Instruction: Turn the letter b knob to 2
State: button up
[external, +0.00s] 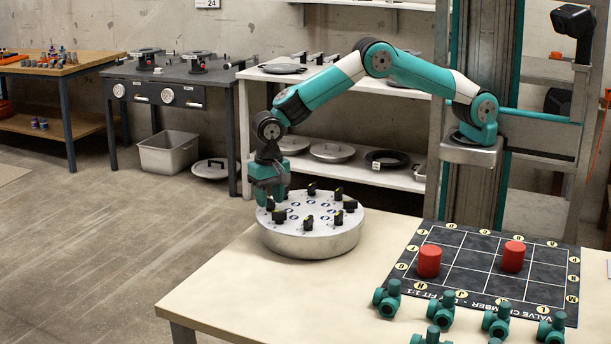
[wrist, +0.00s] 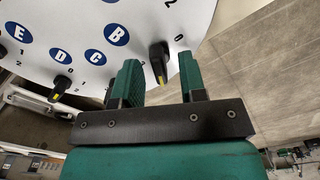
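The round pale dial plate (external: 310,240) sits on the table and carries several black knobs around blue letter labels. In the wrist view a blue B label (wrist: 117,34) lies up and left of a black knob (wrist: 158,62), the nearest knob to it. A yellow mark on this knob points toward the bottom of the picture. A printed 2 is above it and a 0 to its right. My gripper (wrist: 159,68) is open, a finger on each side of this knob, with visible gaps. In the external view my gripper (external: 268,195) is at the plate's back-left edge.
Another knob (wrist: 62,86) is left of my fingers in the wrist view. On the table right of the plate are a black grid mat (external: 487,262), red cylinders (external: 429,260) and several teal valves (external: 387,298). Open floor lies left of the table.

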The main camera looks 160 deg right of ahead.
aim_at(271, 199)
notch_tip(271, 199, up, 17)
jog(key=b, duration=0.1)
dwell(0.4)
jog(key=w+a+r+n+t, duration=0.1)
jog(key=a+r+n, duration=0.4)
jog(key=a, duration=1.2)
jog(key=w+a+r+n, duration=0.1)
jog(key=a+n, duration=0.9)
jog(key=a, duration=0.6)
jog(key=s+a+f+n+y, duration=0.1)
jog(key=s+a+n, duration=0.35)
jog(key=a, duration=0.35)
jog(key=s+a+n+y, duration=0.2)
jog(key=s+a+n, duration=0.2)
jog(key=s+a, duration=0.3)
jog(key=s+a+f+n, duration=0.1)
jog(key=s+a+n, duration=0.3)
jog(key=s, duration=0.3)
jog(key=s+a+f+n+g+y, duration=0.1)
jog(key=s+a+f+n, duration=0.1)
jog(key=s+a, duration=0.3)
jog(key=shift+s+a+n, duration=0.2)
jog(key=shift+s+n, duration=0.65)
jog(key=shift+s, duration=0.4)
